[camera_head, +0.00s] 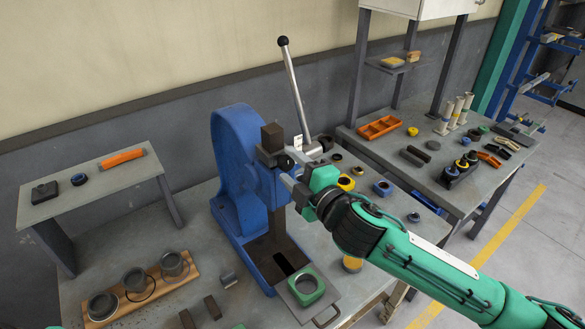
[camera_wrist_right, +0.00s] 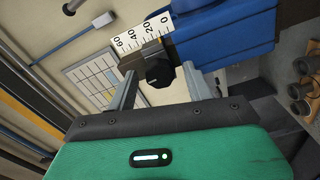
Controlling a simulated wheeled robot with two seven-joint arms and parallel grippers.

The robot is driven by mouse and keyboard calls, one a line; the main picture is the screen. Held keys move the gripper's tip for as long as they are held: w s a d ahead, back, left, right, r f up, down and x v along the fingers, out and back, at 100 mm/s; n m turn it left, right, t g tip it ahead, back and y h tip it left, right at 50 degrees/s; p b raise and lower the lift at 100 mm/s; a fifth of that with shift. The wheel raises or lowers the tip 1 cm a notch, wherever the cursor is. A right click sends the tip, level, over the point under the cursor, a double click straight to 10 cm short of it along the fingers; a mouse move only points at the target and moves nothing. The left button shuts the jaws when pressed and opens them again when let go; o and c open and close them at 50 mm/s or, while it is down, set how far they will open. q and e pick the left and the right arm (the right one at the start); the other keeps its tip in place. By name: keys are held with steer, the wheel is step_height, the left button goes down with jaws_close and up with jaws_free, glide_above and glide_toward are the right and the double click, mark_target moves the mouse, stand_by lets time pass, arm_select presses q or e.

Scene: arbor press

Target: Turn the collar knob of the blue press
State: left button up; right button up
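The blue press (camera_head: 232,160) stands on the grey bench, with a dark ram (camera_head: 272,138) and a long lever with a black ball at its top. The collar knob (camera_wrist_right: 158,72) is black and sits beside a white numbered scale (camera_wrist_right: 140,34) in the right wrist view. My right gripper (camera_wrist_right: 159,82) is open, with one finger on each side of the knob. Gaps show between the fingers and the knob, so it is not clamped. In the head view my right gripper (camera_head: 291,172) is at the press head and hides part of it.
A green-topped block (camera_head: 307,285) sits on a plate at the press's foot. A wooden board (camera_head: 142,302) with several metal cups lies at front left. A small side table (camera_head: 95,184) stands at left. A second bench (camera_head: 455,200) with parts is at right.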

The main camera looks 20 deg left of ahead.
steer(key=shift+s+d+f+b, duration=0.15)
steer(key=shift+s+d+b, duration=0.2)
steer(key=shift+d+b, duration=0.1)
steer(key=b+v, duration=0.5)
steer(key=v, duration=0.7)
steer(key=shift+s+d, duration=0.25)
